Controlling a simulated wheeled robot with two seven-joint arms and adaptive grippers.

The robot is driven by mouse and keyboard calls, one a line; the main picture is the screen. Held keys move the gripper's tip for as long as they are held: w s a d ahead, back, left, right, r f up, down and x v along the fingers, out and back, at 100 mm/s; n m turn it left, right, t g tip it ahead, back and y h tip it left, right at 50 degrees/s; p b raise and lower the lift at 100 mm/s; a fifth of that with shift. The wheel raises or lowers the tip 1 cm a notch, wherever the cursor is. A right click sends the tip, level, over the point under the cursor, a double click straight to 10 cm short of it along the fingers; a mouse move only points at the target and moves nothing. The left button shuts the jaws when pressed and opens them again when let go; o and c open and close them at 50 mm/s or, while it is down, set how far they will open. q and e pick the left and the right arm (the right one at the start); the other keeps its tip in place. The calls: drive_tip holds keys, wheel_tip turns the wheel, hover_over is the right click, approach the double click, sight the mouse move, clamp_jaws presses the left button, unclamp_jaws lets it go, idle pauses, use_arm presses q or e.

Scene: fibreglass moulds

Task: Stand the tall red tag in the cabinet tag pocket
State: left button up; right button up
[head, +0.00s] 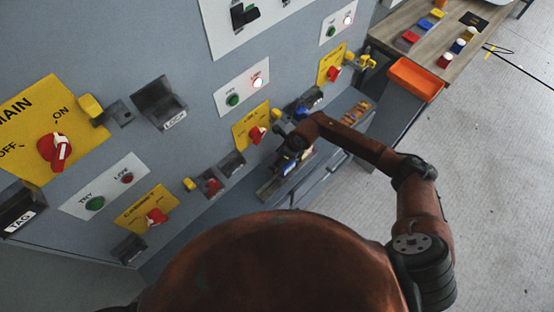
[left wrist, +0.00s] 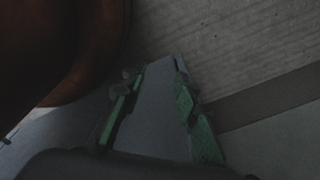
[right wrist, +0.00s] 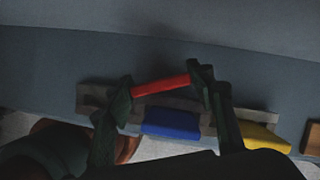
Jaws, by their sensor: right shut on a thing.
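The red tag (right wrist: 165,85) is clamped between the two fingertips of my right gripper (right wrist: 160,88) in the right wrist view. My right gripper also shows in the head view (head: 292,143), low over a rack by the panel. The tag cannot be made out there. A yellow cabinet plate (head: 145,208) with a red switch is on the panel, with a dark pocket (head: 129,248) below it; its label is not readable. Another pocket marked TAG (head: 20,212) is at the far left. My left gripper (left wrist: 155,110) is open and empty, seen only in the left wrist view.
A blue tag (right wrist: 172,123) and a yellow tag (right wrist: 262,138) stand in the rack (right wrist: 92,97) below my right gripper. Switches, lamps and pockets project from the grey panel (head: 130,55). An orange bin (head: 415,80) hangs by a wooden table (head: 460,62). Floor at right is clear.

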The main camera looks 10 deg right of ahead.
drive_tip(key=shift+s+d+r+y, duration=0.2)
drive_tip(key=shift+d+y, duration=0.05)
drive_tip(key=shift+y, duration=0.05)
drive_tip(key=s+d+r+t+y+b, duration=0.1)
drive_tip(key=s+d+r, duration=0.1)
drive_tip(key=r, duration=0.3)
drive_tip(key=s+d+r+t+y, duration=0.1)
drive_tip(key=d+r, duration=0.2)
drive_tip(key=r, duration=0.3)
drive_tip(key=s+d+g+h+b, duration=0.1)
drive_tip(key=s+d, duration=0.4)
drive_tip(key=d, duration=0.3)
drive_tip(key=s+d+r+g+h+b, duration=0.1)
drive_tip(key=s+d, duration=0.5)
drive_tip(key=d, duration=0.2)
drive_tip(key=shift+s+r+h, duration=0.25)
drive_tip(key=shift+r+h, duration=0.05)
